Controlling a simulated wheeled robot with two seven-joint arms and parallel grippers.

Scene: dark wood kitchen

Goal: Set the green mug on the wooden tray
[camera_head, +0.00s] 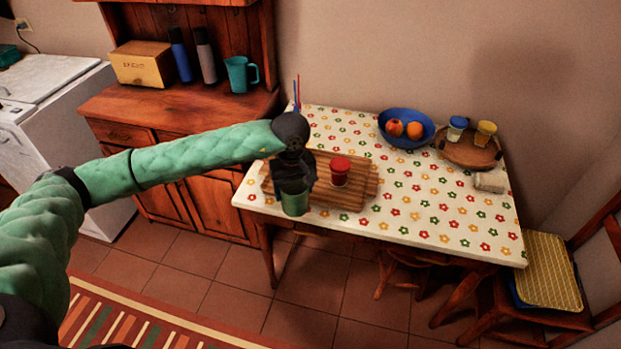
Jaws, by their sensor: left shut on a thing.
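The green mug (294,200) is upright in my left gripper (293,181), which is shut on it. The mug is in front of the near left part of a slatted wooden board (345,199); I cannot tell if it touches anything below. A red-lidded jar (340,171) is on that board, just right of the gripper. A round wooden tray (468,157) with dark handles lies at the table's far right. It holds a blue-lidded jar (456,128) and a yellow-topped jar (484,133). My right gripper is not in view.
A blue bowl (406,139) of fruit stands left of the round tray, and a pale folded cloth (491,181) lies in front of it. The flowered tablecloth (430,205) is clear between board and tray. A chair (548,270) stands at the right.

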